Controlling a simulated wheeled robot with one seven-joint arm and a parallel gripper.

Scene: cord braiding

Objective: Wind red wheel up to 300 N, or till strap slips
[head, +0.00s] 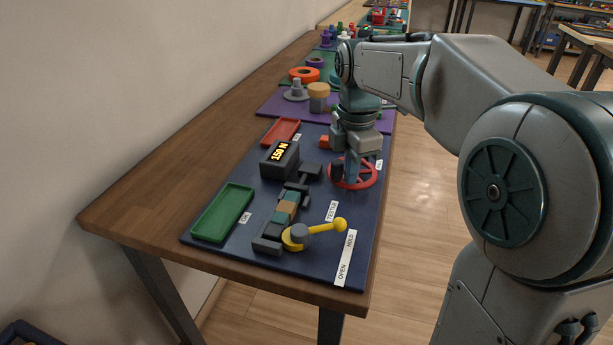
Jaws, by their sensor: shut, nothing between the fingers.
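The red wheel (372,180) lies flat at the right side of the dark blue tester mat (215,246). My gripper (351,181) points down over the wheel, with its fingers shut at or inside the wheel's rim; exact contact cannot be told. The black force display (280,158) reads 150 N. The strap (285,208), in brown and teal sections, runs between dark clamp blocks in front of the display. A yellow lever (325,227) with a round knob points right, toward the HOLD end of the OPEN/HOLD label (346,257).
A green tray (222,212) labelled OK sits at the mat's left front, and a red tray (282,131) at its back left. A purple mat (271,103) with a grey spool and a tan-topped cylinder lies beyond. Bare wood (160,200) is free on the left.

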